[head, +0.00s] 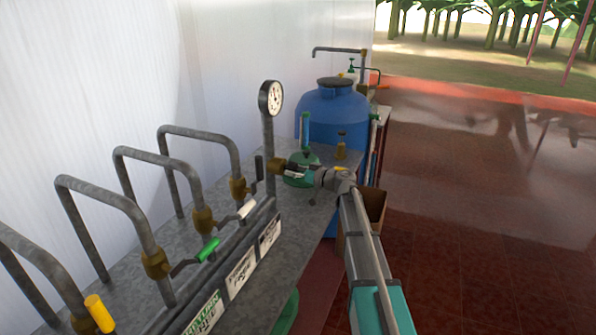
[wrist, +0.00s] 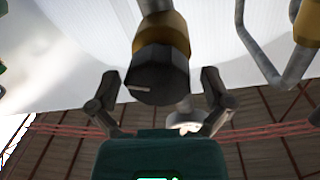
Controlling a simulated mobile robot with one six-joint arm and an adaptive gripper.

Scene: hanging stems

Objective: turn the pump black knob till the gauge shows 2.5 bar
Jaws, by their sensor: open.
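The black knob (wrist: 157,78) with a white pointer mark fills the middle of the wrist view, below a brass fitting (wrist: 172,33). My gripper (wrist: 160,76) is open, with one finger on each side of the knob and a visible gap on both sides. In the head view my gripper (head: 303,172) is at the brass fitting (head: 275,166) at the foot of the gauge pipe, and the knob is mostly hidden there. The round white pressure gauge (head: 271,98) stands on top of that pipe. Its needle is too small to read.
Several bent grey pipes with brass valves line the bench (head: 140,262); one has a green lever (head: 208,249), one a yellow lever (head: 99,313) and one a white lever (head: 247,209). A blue tank (head: 335,115) stands behind. The red tiled floor on the right is open.

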